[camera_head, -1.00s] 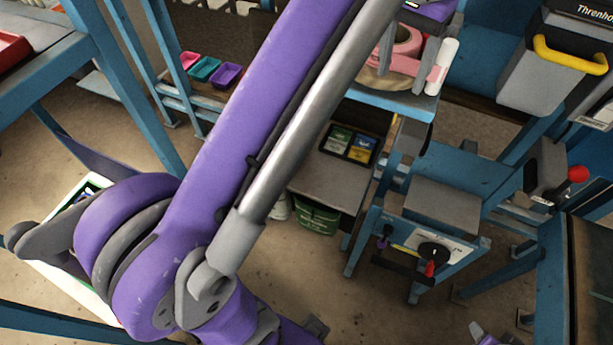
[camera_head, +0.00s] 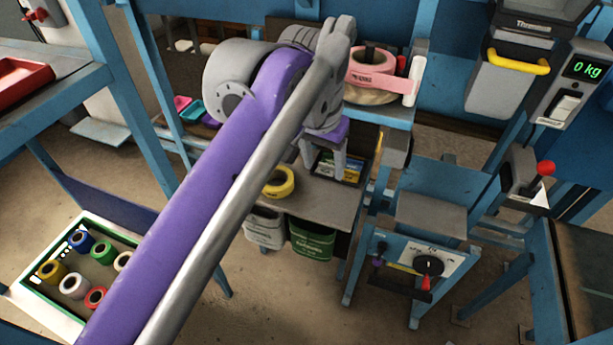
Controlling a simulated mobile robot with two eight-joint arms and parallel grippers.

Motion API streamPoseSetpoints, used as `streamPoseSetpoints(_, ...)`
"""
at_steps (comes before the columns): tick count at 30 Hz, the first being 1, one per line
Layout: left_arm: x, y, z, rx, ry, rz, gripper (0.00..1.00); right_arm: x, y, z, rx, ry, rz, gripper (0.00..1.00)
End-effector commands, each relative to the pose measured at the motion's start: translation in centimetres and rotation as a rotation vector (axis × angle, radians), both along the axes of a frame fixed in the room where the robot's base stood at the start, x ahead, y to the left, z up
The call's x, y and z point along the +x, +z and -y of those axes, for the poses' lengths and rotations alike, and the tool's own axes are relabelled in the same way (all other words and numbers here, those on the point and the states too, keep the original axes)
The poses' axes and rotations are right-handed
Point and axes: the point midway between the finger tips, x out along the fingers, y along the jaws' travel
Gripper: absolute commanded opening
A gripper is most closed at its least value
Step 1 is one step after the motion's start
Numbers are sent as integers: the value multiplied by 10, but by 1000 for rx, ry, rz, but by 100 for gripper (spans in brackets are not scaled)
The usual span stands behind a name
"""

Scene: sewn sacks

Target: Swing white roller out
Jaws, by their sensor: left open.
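The white roller (camera_head: 415,73) stands nearly upright at the right edge of the raised blue stand, beside a pink tape roll (camera_head: 371,66). Its lower end has a pinkish part. My left gripper (camera_head: 322,165) points down, to the left of the stand and lower in the picture than the roller. Its grey fingers are apart, with nothing seen held between them. It is clear of the roller. My left arm crosses the picture from the bottom left and hides part of the scene. My right gripper is not in view.
Below the left gripper is a black tray (camera_head: 352,182) with yellow and blue packets. A yellow tape roll (camera_head: 278,183) lies on the grey shelf. A crate (camera_head: 47,316) of coloured rolls is bottom left. A machine with a black knob (camera_head: 428,265) stands right of centre.

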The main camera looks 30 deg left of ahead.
Motion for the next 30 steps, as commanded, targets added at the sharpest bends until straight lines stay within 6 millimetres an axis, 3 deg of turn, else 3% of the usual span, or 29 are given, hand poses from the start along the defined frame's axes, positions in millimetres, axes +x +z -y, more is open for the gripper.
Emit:
streamPoseSetpoints(22, -3, -12, 1, 0, -2, 12, 62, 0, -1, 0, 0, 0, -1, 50)
streamPoseSetpoints(26, -13, -49, 4, 1, -9, 53, 62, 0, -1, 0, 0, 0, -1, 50)
streamPoseSetpoints(30, -39, -120, 10, 2, -22, 132, 62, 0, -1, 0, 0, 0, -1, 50)
